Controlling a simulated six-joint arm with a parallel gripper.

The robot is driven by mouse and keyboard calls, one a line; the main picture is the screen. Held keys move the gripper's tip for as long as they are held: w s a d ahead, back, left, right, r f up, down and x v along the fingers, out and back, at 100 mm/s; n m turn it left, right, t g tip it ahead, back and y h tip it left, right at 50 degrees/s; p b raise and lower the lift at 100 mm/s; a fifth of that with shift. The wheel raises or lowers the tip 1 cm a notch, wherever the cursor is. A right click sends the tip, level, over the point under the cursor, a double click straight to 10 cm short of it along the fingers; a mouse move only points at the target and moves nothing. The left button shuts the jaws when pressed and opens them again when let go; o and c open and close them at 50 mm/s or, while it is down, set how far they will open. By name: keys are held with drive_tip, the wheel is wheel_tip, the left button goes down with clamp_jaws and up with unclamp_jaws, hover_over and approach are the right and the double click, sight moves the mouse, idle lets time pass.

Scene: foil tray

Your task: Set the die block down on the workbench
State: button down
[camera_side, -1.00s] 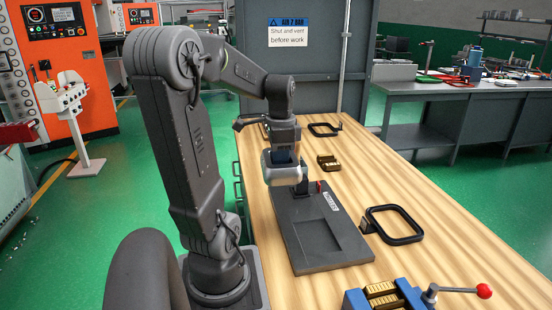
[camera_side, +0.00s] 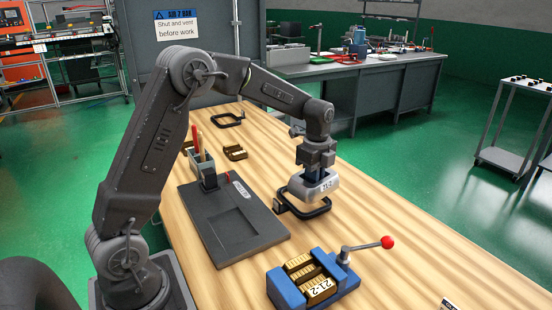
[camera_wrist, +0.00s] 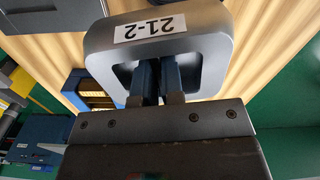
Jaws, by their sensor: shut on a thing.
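The die block (camera_side: 313,188), a silver-grey block with a hollow middle and a "21-2" label, hangs in my gripper (camera_side: 321,174). In the wrist view the block (camera_wrist: 200,45) fills the upper middle, label inverted. My gripper's blue fingers (camera_wrist: 158,82) are shut on it inside the hollow. The block is over a black loop frame (camera_side: 322,210) on the wooden workbench (camera_side: 400,255). I cannot tell whether the block touches the frame. The fingertips are hidden by the block in the side view.
A dark flat plate (camera_side: 257,240) lies left of the block. A blue vise (camera_side: 286,288) with brass pieces and a red-knobbed lever (camera_side: 386,242) is in front. Another black loop (camera_side: 241,121) and a brass piece (camera_side: 235,153) are farther back. Bare wood lies right.

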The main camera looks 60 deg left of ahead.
drive_tip(key=w+d+f+m, duration=0.2)
drive_tip(key=w+d+f, duration=0.1)
drive_tip(key=d, duration=0.2)
drive_tip(key=shift+d+f, duration=0.15)
drive_tip(key=shift+f, duration=3.8)
drive_tip(key=c, duration=1.5)
unclamp_jaws()
drive_tip(key=shift+s+r, duration=0.1)
drive_tip(key=shift+r, duration=0.05)
drive_tip(key=shift+r, duration=2.05)
